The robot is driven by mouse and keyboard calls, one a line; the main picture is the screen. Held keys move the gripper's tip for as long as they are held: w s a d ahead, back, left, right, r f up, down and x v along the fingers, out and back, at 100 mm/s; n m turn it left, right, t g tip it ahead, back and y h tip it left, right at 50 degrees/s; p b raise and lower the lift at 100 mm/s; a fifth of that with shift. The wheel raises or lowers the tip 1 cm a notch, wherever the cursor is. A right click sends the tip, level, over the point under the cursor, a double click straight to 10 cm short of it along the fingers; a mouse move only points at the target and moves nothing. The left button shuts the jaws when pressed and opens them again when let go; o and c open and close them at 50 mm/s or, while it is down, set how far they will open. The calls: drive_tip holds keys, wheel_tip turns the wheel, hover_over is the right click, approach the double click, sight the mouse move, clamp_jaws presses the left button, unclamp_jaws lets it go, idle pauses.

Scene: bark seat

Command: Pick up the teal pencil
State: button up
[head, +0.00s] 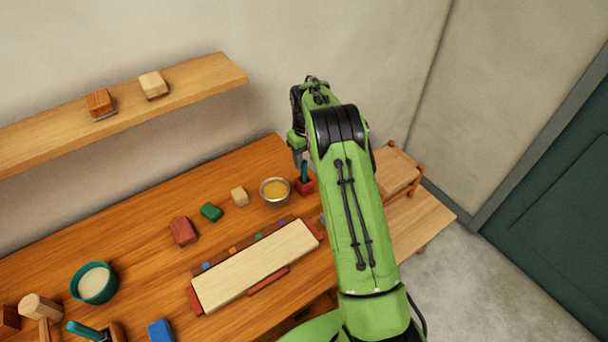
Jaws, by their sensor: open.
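A slim teal piece, seemingly the teal pencil (304,171), stands upright in a small red block (305,187) near the back right of the wooden workbench. My gripper (298,157) is at the end of my green arm, just above and slightly left of the teal piece in the picture. It is open and holds nothing that I can see. My arm hides most of the gripper, and its fingers are small, so the exact gap to the teal piece cannot be told.
A bowl of yellow stuff (275,191) stands close left of the red block. A pale board (255,267) lies in front. Coloured blocks, a teal bowl (94,284) and a mallet (40,309) are further left. A shelf (190,92) hangs behind.

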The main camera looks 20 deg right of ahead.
sight(305, 171)
drive_tip(key=f, duration=0.5)
drive_tip(key=shift+a+f, duration=0.2)
drive_tip(key=shift+f, duration=0.15)
clamp_jaws()
